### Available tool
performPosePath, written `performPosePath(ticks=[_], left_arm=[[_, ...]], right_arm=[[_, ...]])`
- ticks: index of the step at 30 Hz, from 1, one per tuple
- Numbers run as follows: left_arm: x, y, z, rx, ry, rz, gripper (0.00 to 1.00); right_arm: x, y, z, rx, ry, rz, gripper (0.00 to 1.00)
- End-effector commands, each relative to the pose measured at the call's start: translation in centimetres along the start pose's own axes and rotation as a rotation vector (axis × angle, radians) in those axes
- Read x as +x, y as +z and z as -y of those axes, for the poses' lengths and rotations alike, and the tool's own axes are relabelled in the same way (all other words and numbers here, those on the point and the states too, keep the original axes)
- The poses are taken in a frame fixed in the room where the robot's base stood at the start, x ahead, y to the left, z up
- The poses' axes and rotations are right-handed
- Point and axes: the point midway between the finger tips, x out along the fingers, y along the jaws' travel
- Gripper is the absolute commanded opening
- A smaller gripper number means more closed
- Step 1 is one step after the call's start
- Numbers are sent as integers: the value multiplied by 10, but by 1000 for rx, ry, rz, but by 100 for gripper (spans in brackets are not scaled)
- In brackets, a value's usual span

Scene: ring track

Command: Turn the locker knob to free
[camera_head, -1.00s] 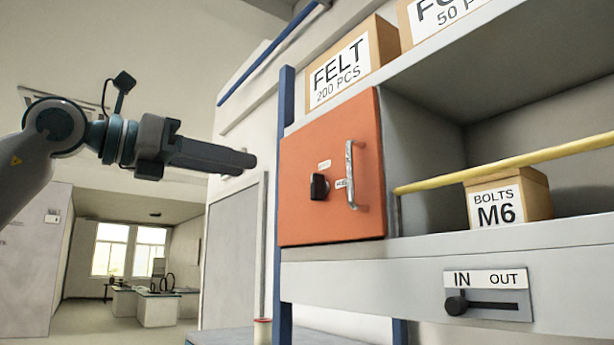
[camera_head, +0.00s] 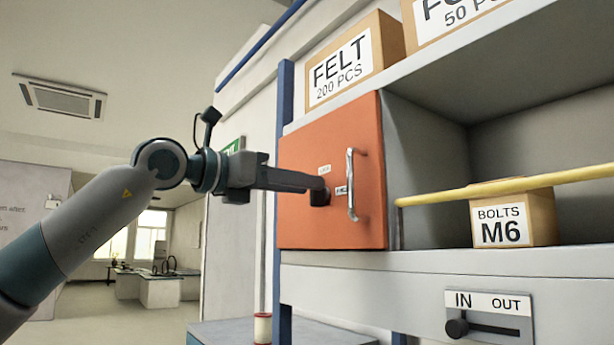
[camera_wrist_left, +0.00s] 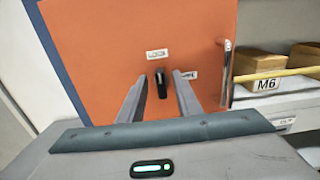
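The orange locker door (camera_head: 300,222) is closed, with a metal handle (camera_head: 351,184) on its right side. The black knob (camera_head: 320,197) sits left of the handle, partly hidden by my gripper in the head view. In the left wrist view the knob (camera_wrist_left: 161,84) stands upright under a "LOCK" label (camera_wrist_left: 157,54). A second label (camera_wrist_left: 189,75) to its right is partly covered by a finger. My left gripper (camera_wrist_left: 160,77) is open, one finger on each side of the knob, with gaps showing. It reaches the knob from the left in the head view (camera_head: 322,187). My right gripper is not in view.
A yellow bar (camera_head: 480,192) crosses the open shelf right of the door, in front of a "BOLTS M6" box (camera_head: 540,215). An IN/OUT slider (camera_head: 490,328) is below. A "FELT" box (camera_head: 380,50) stands on top. A blue post (camera_head: 285,120) is left of the door.

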Motion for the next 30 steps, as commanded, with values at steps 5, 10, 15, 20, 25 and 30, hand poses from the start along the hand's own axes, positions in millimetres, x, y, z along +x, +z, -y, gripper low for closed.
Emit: performPosePath(ticks=[5,10,15,20,25,30], left_arm=[[14,1,0,-1,0,1,31],[17,0,0,-1,0,1,31],[17,0,0,-1,0,0,31],[17,0,0,-1,0,0,0],[17,0,0,0,0,1,0],[17,0,0,12,0,1,0]], right_arm=[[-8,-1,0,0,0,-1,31],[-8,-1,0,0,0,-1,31],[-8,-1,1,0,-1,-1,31],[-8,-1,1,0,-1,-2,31],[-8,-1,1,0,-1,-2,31],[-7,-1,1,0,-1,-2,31]])
